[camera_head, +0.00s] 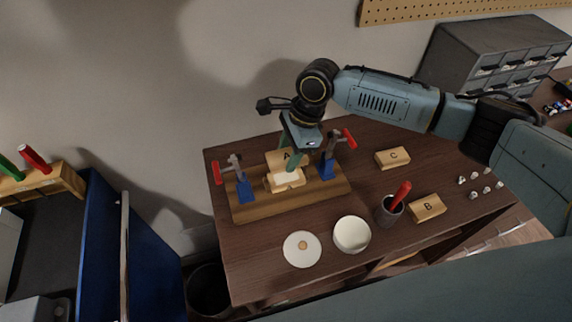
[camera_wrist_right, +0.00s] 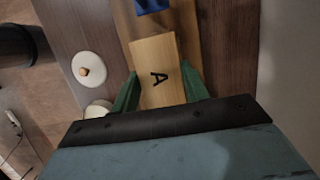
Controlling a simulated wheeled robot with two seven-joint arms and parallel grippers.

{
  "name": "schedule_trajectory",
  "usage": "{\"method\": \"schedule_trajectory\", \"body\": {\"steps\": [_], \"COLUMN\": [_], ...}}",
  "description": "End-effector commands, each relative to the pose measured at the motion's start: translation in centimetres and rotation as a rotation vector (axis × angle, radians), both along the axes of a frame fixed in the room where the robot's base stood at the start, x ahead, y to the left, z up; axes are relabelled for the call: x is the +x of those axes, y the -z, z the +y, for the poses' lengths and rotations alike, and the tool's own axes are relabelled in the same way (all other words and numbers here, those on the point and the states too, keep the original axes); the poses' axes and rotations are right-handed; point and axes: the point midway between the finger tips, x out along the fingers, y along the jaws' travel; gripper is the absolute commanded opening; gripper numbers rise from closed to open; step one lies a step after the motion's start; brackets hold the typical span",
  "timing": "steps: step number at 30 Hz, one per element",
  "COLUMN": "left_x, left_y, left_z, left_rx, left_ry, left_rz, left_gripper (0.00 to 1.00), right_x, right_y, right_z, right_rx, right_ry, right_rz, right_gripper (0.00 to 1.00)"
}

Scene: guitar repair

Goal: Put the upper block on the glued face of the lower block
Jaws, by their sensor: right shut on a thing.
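The upper block, a light wooden block marked A (camera_head: 276,157), is between the green fingers of my right gripper (camera_head: 293,160). In the right wrist view the fingers (camera_wrist_right: 160,92) close on both sides of block A (camera_wrist_right: 156,60), with its letter facing the camera. The lower block (camera_head: 285,181) is pale and sits on the wooden clamping base (camera_head: 240,209), partly covered by the gripper. Block A appears above and behind it in the head view; whether they touch I cannot tell. My left gripper is not in view.
Clamps with blue bodies and red handles stand left (camera_head: 244,190) and right (camera_head: 327,168) of the blocks. Block C (camera_head: 393,158), block B (camera_head: 427,208), a cup with a red-handled tool (camera_head: 388,214), a white pot (camera_head: 351,235) and a round lid (camera_head: 302,250) lie around the base.

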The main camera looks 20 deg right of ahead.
Motion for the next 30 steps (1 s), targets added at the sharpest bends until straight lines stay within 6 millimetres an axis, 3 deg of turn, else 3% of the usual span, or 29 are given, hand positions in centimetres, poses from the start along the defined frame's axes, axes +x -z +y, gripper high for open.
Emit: {"method": "schedule_trajectory", "body": {"steps": [3,8,15,26,27,30], "left_x": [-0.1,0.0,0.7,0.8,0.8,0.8], "left_y": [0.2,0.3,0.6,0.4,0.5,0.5], "left_z": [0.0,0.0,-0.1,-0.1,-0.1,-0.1], "left_rx": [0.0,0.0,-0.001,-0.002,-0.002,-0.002], "left_ry": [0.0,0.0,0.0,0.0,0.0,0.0], "left_rz": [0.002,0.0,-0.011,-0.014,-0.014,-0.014], "left_gripper": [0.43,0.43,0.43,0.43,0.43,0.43], "right_x": [0.0,0.0,0.0,0.0,0.0,0.0], "right_y": [1.9,3.0,6.2,6.5,6.5,6.5], "right_z": [0.0,0.0,0.0,0.0,0.0,0.0], "right_rx": [0.0,0.0,0.0,0.001,0.0,0.0], "right_ry": [-0.001,-0.001,-0.002,-0.003,-0.004,-0.004], "right_rz": [0.0,0.0,0.0,-0.001,-0.002,-0.002], "right_gripper": [0.18,0.18,0.18,0.18,0.5,0.63]}}
